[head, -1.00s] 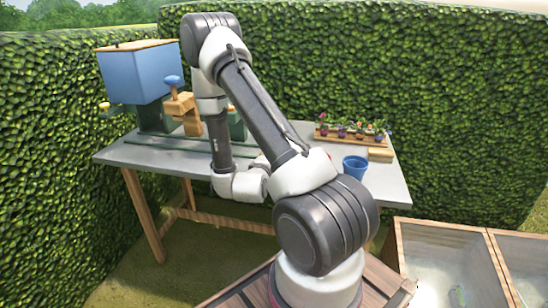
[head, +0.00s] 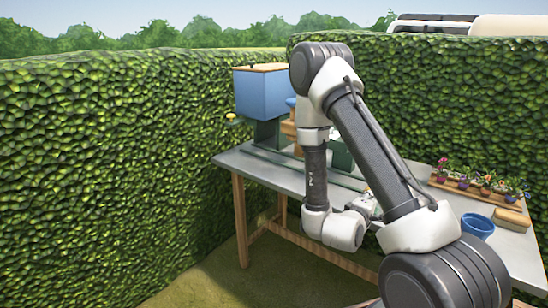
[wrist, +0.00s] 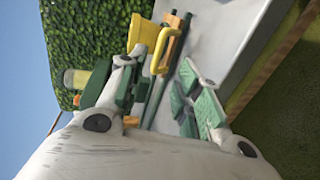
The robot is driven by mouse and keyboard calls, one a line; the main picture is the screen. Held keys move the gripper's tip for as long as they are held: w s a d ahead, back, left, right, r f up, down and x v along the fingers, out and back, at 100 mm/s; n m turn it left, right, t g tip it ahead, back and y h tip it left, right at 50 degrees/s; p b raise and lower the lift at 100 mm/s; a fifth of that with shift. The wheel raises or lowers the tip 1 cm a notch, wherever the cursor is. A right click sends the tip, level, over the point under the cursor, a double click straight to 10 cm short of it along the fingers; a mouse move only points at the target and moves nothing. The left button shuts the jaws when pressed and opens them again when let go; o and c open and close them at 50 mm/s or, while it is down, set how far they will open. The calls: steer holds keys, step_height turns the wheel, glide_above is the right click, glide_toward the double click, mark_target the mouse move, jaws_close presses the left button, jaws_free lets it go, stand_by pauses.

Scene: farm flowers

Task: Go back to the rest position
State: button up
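My arm is folded in front of the workbench (head: 265,170) in the head view. My gripper is mostly hidden behind the arm there. In the wrist view my gripper (wrist: 160,82) shows two pale fingers with green pads, spread apart. I see nothing held between them. A yellow object with a looped handle (wrist: 162,52) shows beyond the fingers, near the bench. I cannot tell what it is.
A blue box-shaped hopper (head: 262,93) on a green stand is at the bench's far left. A tray of potted flowers (head: 468,188), a blue pot (head: 478,226) and a tan block (head: 513,217) sit at the right. Hedges (head: 120,150) close in the bench.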

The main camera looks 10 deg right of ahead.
steer(key=w+a+r+m+y, duration=0.5)
steer(key=w+a+r+y, duration=0.2)
steer(key=a+y, duration=0.1)
steer(key=s+a+r+g+y, duration=0.1)
steer(key=s+a+r+y, duration=0.4)
steer(key=r, duration=0.3)
steer(key=s+r+m+g, duration=0.1)
steer(key=s+r, duration=0.3)
steer(key=s, duration=0.6)
steer(key=s+d+r+m+g, duration=0.1)
steer(key=s+r+g, duration=0.2)
steer(key=s, duration=0.8)
step_height(320, 180, up, 2)
steer(key=shift+s+d+r+h, duration=0.1)
steer(key=shift+s+d+h, duration=0.2)
steer(key=shift+h, duration=0.1)
